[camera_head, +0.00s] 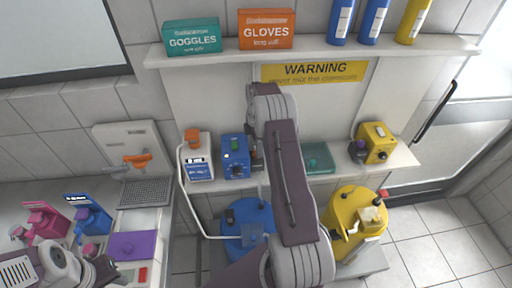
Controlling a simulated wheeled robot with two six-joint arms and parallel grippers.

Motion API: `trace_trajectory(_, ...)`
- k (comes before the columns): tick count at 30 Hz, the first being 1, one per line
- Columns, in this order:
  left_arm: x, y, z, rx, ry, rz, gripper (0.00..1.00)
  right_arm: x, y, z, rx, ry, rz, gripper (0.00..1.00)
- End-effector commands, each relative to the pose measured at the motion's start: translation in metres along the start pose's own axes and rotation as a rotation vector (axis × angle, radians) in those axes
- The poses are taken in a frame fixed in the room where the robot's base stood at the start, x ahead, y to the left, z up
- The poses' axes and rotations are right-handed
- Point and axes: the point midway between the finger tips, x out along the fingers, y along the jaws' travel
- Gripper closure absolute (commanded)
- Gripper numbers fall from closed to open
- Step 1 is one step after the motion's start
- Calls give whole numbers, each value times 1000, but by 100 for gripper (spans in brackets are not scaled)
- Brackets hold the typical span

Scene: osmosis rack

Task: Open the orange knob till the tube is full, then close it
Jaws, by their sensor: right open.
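An orange knob (193,132) sits on top of a white device (199,158) at the left of the lower shelf. A second orange handle (138,160) is on the white wall fixture further left. A thin white tube (184,180) runs from the white device down toward a blue barrel (240,222); I cannot make out any liquid in it. My right arm crosses the middle. Its gripper (257,153) is open beside the blue pump box (235,157), mostly hidden by the arm. Part of my left arm shows at bottom left; its fingers are not visible.
A yellow box (376,142) and a teal tray (318,157) stand on the lower shelf (400,160). A yellow barrel (345,211) stands below. The upper shelf (440,46) holds boxes and bottles. Pink and blue bottles stand on the left counter. Floor at right is clear.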

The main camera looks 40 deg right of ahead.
Motion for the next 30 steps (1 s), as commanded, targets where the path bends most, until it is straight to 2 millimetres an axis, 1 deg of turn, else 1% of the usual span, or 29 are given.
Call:
trace_trajectory(1, -7, 0, -1, 0, 0, 0, 64, 5, -1, 0, 0, 1, -4, 48)
trace_trajectory(3, -9, 0, -1, 0, 0, 0, 64, 14, -1, 0, 0, 0, -3, 48)
trace_trajectory(6, -11, 0, -1, 0, 0, 0, 64, 22, 0, 0, 0, 0, -1, 48)
trace_trajectory(13, -10, 0, -1, 0, 0, 0, 64, 25, 0, 0, 0, 0, 1, 48)
trace_trajectory(14, -10, 0, -1, 0, 0, 0, 64, 25, 0, 0, 0, 0, 1, 51)
trace_trajectory(15, -10, 0, -1, 0, 0, 0, 64, 25, 0, 0, 0, 0, 1, 62)
trace_trajectory(17, -10, 0, -1, 0, 0, 0, 64, 25, 0, 0, 0, 0, 1, 78)
trace_trajectory(18, -10, 0, -1, 0, 0, 0, 64, 25, 0, 0, 0, 0, 1, 90)
trace_trajectory(19, -10, 0, -1, 0, 0, 0, 64, 25, 0, 0, 0, 0, 2, 98)
trace_trajectory(20, -10, 0, -1, 0, 0, 0, 64, 25, 0, 0, 0, 0, 2, 100)
trace_trajectory(26, -9, 0, -1, 0, 0, 0, 64, 24, 1, 0, 11, -1, 3, 100)
trace_trajectory(30, -8, 0, -1, 0, 0, 0, 64, 24, 1, 0, 53, -1, 4, 100)
